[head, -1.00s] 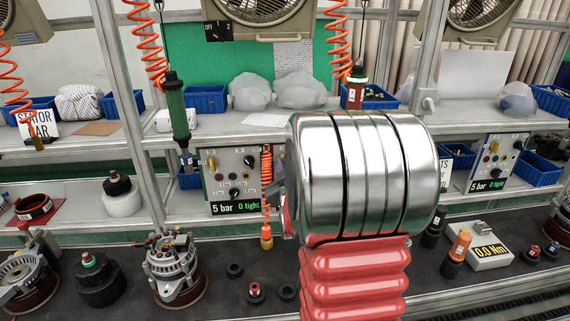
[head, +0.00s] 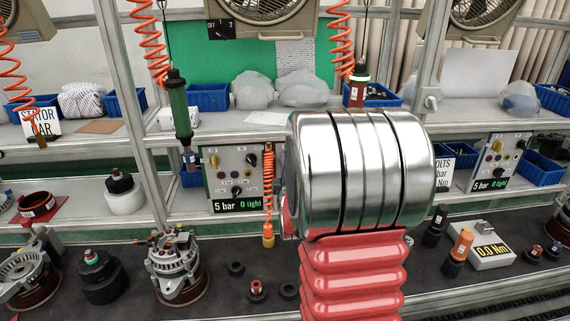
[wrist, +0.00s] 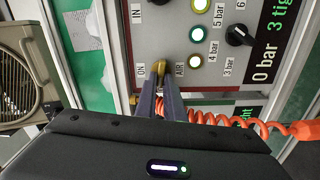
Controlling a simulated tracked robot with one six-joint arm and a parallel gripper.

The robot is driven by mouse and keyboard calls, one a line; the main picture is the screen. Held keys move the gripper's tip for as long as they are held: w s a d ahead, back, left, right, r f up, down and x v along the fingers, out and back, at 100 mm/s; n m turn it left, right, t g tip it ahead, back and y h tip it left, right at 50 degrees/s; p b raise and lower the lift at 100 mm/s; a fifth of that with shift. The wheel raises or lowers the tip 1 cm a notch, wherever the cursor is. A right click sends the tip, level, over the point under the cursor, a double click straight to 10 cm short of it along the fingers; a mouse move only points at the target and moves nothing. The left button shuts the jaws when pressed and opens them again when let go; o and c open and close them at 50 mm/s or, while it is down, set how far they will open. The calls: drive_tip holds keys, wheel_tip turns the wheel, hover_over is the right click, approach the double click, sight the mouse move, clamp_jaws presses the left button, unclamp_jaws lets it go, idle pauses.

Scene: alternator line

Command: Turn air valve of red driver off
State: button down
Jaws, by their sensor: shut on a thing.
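In the wrist view a control panel (wrist: 226,64) appears turned on its side, its display reading 0 bar and 3 tight. A brass air valve (wrist: 159,72) sits between the ON and AIR labels. My gripper (wrist: 160,88) reaches the valve and is shut on it; the fingers hide much of the handle, so its exact angle is unclear. The red driver (head: 357,88) hangs from an orange coiled hose in the head view, right of the middle. My arm hides my gripper and this panel there.
A green driver (head: 180,110) hangs at the left, before another panel (head: 232,172) reading 5 bar, 0 tight. A third panel (head: 496,160) stands at the right. An orange coiled hose (wrist: 240,122) runs close beside my gripper. Alternator parts (head: 175,262) stand on the dark bench.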

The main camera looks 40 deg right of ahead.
drive_tip(key=shift+w+a+f+n, duration=0.1)
drive_tip(key=shift+a+f+n, duration=0.1)
drive_tip(key=shift+n, duration=0.35)
drive_tip(key=shift+a+f+n, duration=0.1)
drive_tip(key=shift+f+n, duration=0.05)
drive_tip(key=shift+n, duration=0.4)
drive_tip(key=c, duration=2.2)
unclamp_jaws()
drive_tip(key=o, duration=0.3)
drive_tip(key=shift+d+r, duration=0.1)
drive_tip(key=shift+d, duration=0.05)
drive_tip(key=shift+o, duration=0.2)
